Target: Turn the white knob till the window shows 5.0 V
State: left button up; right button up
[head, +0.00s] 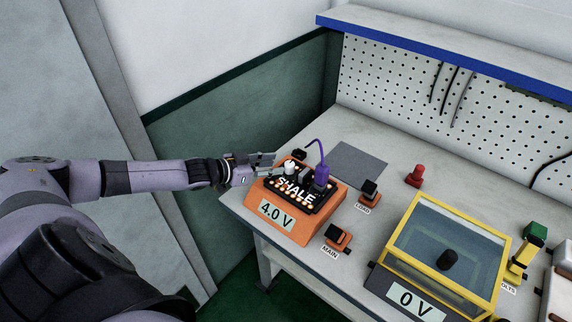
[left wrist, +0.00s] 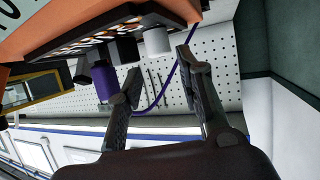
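The orange power unit (head: 290,229) stands at the left end of the bench, and its window (head: 276,214) reads 4.0 V. The white knob (head: 290,167) is on its black top panel, towards the back left. My left gripper (head: 264,160) reaches in from the left, close beside the knob. In the left wrist view the gripper (left wrist: 158,65) is open, its two fingers apart with nothing held. The white knob (left wrist: 157,41) appears between and just past the fingertips; contact cannot be told. My right gripper is not in view.
A purple plug (head: 321,176) with a cable and a dark knob stand close right of the white knob. LOAD (head: 369,190) and MAIN (head: 337,237) switches, a red button (head: 415,176) and a yellow case (head: 445,250) reading 0 V lie further right. A grey mat (head: 358,163) lies bare behind.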

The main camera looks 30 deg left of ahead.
aim_at(288, 164)
pick_arm(q)
jog(key=shift+p+x, duration=0.35)
jog(key=shift+x, duration=2.5)
grip_shut()
